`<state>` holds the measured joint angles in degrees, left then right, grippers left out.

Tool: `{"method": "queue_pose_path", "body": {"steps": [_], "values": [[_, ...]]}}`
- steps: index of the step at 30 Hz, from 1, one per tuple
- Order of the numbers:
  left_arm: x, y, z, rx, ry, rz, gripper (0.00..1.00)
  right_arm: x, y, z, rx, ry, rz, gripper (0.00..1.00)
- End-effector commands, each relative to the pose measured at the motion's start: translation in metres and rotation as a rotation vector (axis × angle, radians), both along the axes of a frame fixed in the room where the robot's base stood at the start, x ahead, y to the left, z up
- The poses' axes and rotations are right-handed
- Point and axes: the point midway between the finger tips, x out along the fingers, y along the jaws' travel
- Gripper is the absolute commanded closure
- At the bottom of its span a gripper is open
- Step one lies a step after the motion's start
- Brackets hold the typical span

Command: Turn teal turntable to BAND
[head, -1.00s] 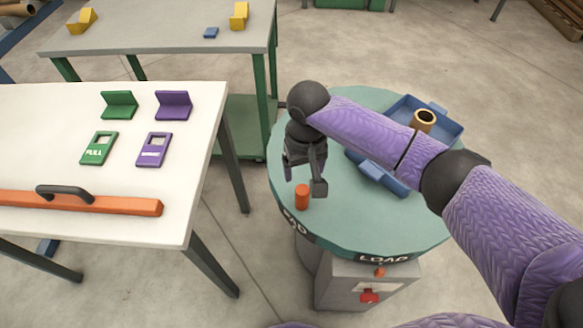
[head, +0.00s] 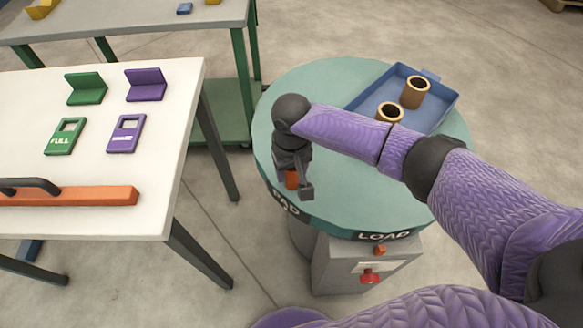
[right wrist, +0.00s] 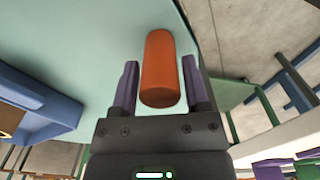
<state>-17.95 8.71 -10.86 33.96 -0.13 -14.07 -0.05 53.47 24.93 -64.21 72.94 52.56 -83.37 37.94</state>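The teal turntable (head: 345,195) is a round disc on a grey pedestal. Its rim label LOAD (head: 384,236) faces front, above a small orange block (head: 381,250) on the pedestal. Another rim label (head: 286,203) to the left is only partly readable. An upright orange peg (head: 292,179) stands near the disc's front-left edge. My right gripper (head: 294,184) is low over the peg. In the right wrist view, the open fingers stand on either side of the peg (right wrist: 160,70), with narrow gaps visible. No BAND label shows. My left gripper is not in view.
A blue tray (head: 447,105) with two tan cylinders (head: 415,92) rests on the turntable's far right. A white table (head: 100,215) at left holds green and purple pieces and an orange bar (head: 95,196). A red knob (head: 369,277) is on the pedestal.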

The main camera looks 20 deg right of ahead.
Motion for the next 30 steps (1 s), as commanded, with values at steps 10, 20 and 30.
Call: {"method": "queue_pose_path", "body": {"steps": [10, 20, 30], "values": [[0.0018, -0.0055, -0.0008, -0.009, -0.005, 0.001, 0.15, 0.0, 0.0, 0.0, 0.0, 0.0, 0.0, 1.0], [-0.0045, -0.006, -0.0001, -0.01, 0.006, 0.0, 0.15, 0.0, -0.0001, 0.0, 0.0, 0.0, 0.0, 1.0], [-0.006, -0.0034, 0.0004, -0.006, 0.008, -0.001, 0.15, 0.0001, -0.0002, 0.0001, -0.001, 0.0, 0.0, 1.0]]}}
